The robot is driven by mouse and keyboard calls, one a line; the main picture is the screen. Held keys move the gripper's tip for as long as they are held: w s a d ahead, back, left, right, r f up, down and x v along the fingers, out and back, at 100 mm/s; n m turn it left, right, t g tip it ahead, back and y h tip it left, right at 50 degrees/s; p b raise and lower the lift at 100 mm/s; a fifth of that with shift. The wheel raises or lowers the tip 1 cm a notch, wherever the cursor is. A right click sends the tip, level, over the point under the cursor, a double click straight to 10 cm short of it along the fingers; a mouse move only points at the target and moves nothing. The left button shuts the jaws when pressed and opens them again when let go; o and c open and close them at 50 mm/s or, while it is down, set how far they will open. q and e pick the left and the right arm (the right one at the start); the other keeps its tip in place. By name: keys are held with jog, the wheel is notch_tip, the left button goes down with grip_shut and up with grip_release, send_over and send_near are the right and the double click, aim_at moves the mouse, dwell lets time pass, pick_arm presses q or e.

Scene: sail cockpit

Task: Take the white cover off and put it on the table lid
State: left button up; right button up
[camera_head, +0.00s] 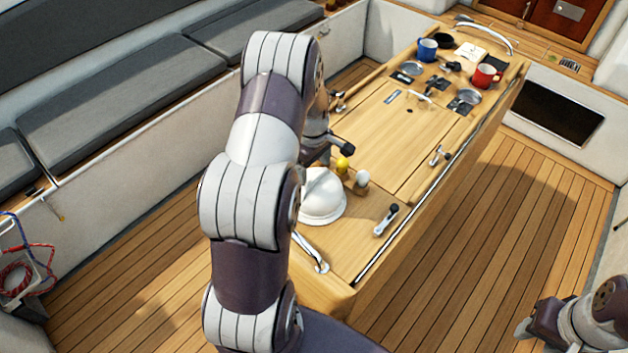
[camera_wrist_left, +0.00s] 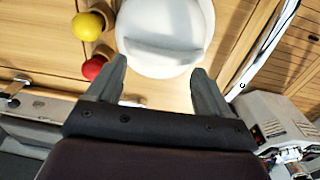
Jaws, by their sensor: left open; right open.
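The white cover (camera_head: 322,197) is a round dome on the near end of the wooden table. In the left wrist view the cover (camera_wrist_left: 165,25) lies just ahead of the fingertips and has a raised ridge across it. My left gripper (camera_head: 338,149) is beside it, partly hidden behind my own arm. Its open, empty fingers (camera_wrist_left: 158,67) show in the left wrist view, apart from the ridge. The table lid (camera_head: 385,125) is the flat, bare wooden panel beyond the cover. My right gripper (camera_head: 533,326) is open and empty at the lower right, over the floor.
A yellow ball (camera_head: 343,164) and a white ball (camera_head: 362,177) stand in holders beside the cover. A red ball (camera_wrist_left: 94,68) shows in the left wrist view. Blue (camera_head: 427,49) and red (camera_head: 486,76) mugs stand at the far end.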

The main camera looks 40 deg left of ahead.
aim_at(315, 179)
pick_arm(q)
jog(key=shift+s+d+f+g, duration=0.3)
jog(key=shift+s+d+f, duration=0.7)
jog(key=shift+s, duration=0.2)
jog(key=shift+s+d+f, duration=0.1)
jog(key=shift+s, duration=0.15)
jog(key=shift+w+f, duration=0.15)
jog(key=shift+w, duration=0.1)
jog(key=shift+w+a+f, duration=0.3)
jog(key=shift+w+a, duration=0.05)
jog(key=shift+w, duration=0.25)
jog(key=c, duration=0.5)
jog(key=shift+w+f, duration=0.1)
jog(key=shift+w, duration=0.2)
jog(key=c, duration=0.5)
jog(key=shift+s+d, duration=0.1)
jog(key=shift+d, duration=0.05)
jog(key=shift+c, duration=1.4)
jog(key=shift+s+r, duration=0.3)
pick_arm(e)
jog(key=shift+d+f, duration=0.25)
jog(key=shift+d, duration=0.2)
pick_arm(q)
jog(key=shift+w+r, duration=0.1)
jog(key=shift+w, duration=0.1)
pick_arm(e)
jog(key=shift+w+f, duration=0.1)
jog(key=shift+w, duration=0.05)
